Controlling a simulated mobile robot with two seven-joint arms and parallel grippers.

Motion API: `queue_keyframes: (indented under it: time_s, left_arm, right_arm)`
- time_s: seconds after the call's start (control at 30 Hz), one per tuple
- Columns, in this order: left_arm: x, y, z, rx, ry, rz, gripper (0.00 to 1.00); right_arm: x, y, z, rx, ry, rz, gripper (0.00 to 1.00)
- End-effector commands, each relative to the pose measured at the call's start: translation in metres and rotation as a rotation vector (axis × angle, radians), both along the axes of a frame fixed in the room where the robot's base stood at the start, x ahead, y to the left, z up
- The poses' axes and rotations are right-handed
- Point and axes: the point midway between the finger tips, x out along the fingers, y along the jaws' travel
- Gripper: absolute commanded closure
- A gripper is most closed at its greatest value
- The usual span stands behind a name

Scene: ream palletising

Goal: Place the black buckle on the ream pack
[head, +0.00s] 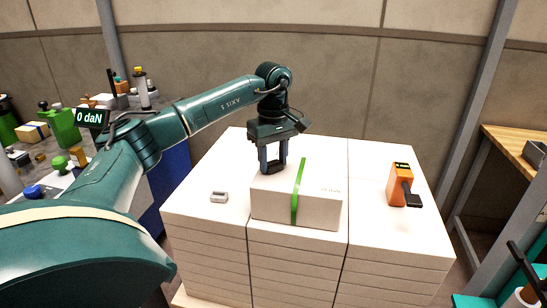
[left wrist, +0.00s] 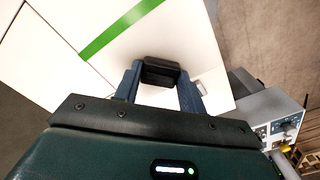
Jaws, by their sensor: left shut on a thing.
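The ream pack (head: 325,205) is a white block with a green strap (head: 299,190) across it, lying on the middle of a large white stack. My left gripper (head: 273,166) points down over the left part of the pack's top, left of the strap. It is shut on the black buckle (head: 273,169), a small dark piece between the fingertips. The left wrist view also shows the buckle (left wrist: 160,72) between the blue fingers, with the green strap (left wrist: 120,30) beyond. I cannot tell whether the buckle touches the pack. My right gripper is not seen.
A small grey metal piece (head: 219,197) lies on the stack (head: 195,190) left of the pack. An orange tool (head: 399,186) stands on its right part. A cluttered bench is at the left, a wooden table (head: 520,143) at the far right.

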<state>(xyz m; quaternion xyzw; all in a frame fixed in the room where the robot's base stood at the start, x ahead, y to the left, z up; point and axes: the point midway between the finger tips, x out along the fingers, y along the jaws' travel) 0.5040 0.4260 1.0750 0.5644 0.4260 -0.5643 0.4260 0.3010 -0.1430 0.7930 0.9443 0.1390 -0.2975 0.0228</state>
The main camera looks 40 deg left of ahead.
Motion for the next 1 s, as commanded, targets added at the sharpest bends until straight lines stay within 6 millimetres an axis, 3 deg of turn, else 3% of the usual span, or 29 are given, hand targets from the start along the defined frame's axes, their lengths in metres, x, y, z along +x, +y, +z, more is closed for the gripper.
queue_keyframes:
  time_s: [0.23,0.27,0.5,0.83,1.0]
  left_arm:
    - [0.000,0.000,-0.003,0.000,0.000,-0.001,0.83]
    - [0.000,0.000,-0.003,0.000,-0.001,-0.001,0.58]
    - [0.000,0.000,-0.002,0.000,-0.001,-0.001,0.39]
    - [0.001,0.000,0.003,-0.001,-0.002,-0.001,0.38]
    - [0.001,-0.001,0.029,-0.001,-0.005,-0.002,0.38]
  right_arm:
    - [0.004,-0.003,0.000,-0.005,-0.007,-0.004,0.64]
    - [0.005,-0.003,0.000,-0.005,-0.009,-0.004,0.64]
    - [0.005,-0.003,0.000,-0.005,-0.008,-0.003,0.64]
    - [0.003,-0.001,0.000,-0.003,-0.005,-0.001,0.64]
    - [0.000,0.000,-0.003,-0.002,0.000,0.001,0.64]
